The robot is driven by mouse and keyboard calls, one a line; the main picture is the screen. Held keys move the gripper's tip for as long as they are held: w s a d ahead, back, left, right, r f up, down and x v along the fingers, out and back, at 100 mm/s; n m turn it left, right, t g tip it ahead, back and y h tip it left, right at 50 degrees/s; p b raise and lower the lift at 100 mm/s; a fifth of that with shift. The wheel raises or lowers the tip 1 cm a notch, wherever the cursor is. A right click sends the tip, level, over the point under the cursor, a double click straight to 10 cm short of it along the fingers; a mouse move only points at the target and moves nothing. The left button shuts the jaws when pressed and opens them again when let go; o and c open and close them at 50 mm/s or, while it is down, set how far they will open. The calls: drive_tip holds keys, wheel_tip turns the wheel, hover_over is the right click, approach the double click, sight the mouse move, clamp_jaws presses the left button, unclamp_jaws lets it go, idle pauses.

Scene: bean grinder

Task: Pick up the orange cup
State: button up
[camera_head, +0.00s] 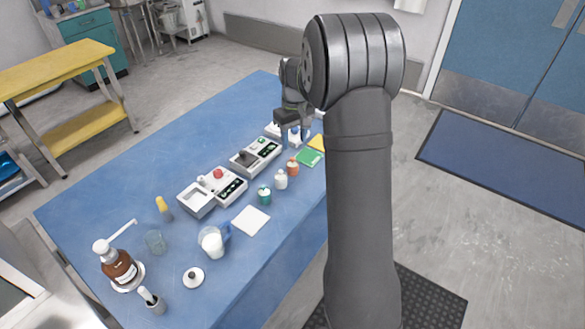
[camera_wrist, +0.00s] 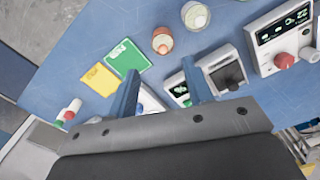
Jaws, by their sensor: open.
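The orange cup (camera_head: 293,166) is small and stands upright on the blue table between a white cup (camera_head: 281,180) and a green card (camera_head: 309,158). In the wrist view the orange cup (camera_wrist: 162,42) lies beyond the fingertips, near the top middle, with a pale opening or lid facing up. My gripper (camera_head: 293,142) is behind the cup, over the far part of the table. In the wrist view its two blue fingers (camera_wrist: 160,75) are spread apart with nothing held between them. The cup is apart from both fingers.
A yellow card (camera_wrist: 99,80) lies beside the green one. White instruments (camera_head: 255,156) with dark displays stand left of the cup; one is partly below my fingers. A teal cup (camera_head: 264,194), bottles and beakers stand nearer the front left.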

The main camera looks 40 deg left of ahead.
sight(293, 160)
wheel_tip(293, 160, down, 6)
drive_tip(key=shift+f, duration=0.25)
drive_tip(key=shift+s+a+f, duration=0.1)
drive_tip(key=shift+f, duration=1.25)
drive_tip(key=shift+a+f, duration=0.1)
drive_tip(key=shift+f, duration=1.25)
drive_tip(key=c, duration=0.8)
